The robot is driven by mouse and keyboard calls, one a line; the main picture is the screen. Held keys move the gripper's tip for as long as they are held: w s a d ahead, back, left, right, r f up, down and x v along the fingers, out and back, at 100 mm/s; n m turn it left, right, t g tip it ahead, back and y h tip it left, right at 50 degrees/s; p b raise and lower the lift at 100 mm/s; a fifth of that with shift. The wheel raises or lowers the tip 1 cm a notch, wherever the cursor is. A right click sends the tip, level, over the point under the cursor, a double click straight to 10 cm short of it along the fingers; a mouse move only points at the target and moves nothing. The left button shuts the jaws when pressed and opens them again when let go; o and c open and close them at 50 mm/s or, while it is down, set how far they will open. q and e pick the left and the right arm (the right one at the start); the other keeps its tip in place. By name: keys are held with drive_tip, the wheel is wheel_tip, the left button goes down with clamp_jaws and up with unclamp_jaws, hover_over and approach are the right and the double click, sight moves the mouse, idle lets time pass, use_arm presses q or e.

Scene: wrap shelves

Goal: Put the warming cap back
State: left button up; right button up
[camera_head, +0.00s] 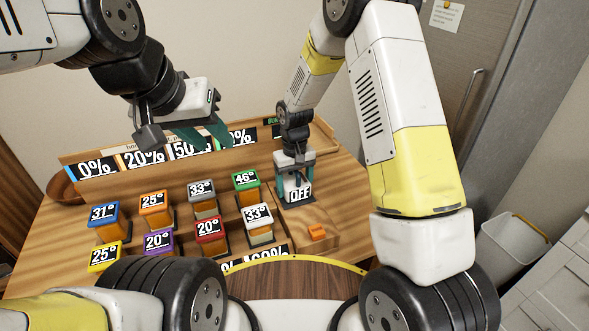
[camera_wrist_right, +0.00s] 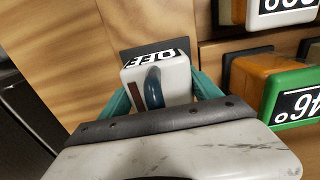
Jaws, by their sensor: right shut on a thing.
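In the right wrist view the block (camera_wrist_right: 158,82) sits between the fingers, showing a dark blue curved mark and a brown strip. My left gripper (camera_head: 219,147) hangs at the back left, above the percent labels, its teal fingers apart and empty.
Several coloured blocks with degree labels stand in two rows left of the block, including a green 46° one (camera_head: 247,180) and a white 33° one (camera_head: 257,216). A small orange piece (camera_head: 317,231) lies on the raised wooden part (camera_head: 300,248). A white bin (camera_head: 508,250) stands right.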

drive_tip(key=o, duration=2)
wheel_tip(320, 180, up, 12)
drive_tip(key=shift+f, duration=0.15)
drive_tip(key=s+d+r+m+t+y, duration=0.1)
drive_tip(key=s+d+r, duration=0.3)
drive_tip(key=r, duration=0.3)
drive_tip(key=s+d+r+m+t+y, duration=0.1)
drive_tip(key=s+d+r+t, duration=0.1)
drive_tip(key=s+d+r, duration=0.35)
drive_tip(key=s+d+r+m+t, duration=0.1)
drive_tip(key=s+d+r, duration=0.1)
drive_tip(key=s, duration=0.4)
drive_tip(key=s+d+r+m+t, duration=0.1)
drive_tip(key=s+d+r+t, duration=0.1)
drive_tip(key=s+r, duration=0.2)
drive_tip(key=shift+s+d+r, duration=0.35)
drive_tip(key=shift+s, duration=0.95)
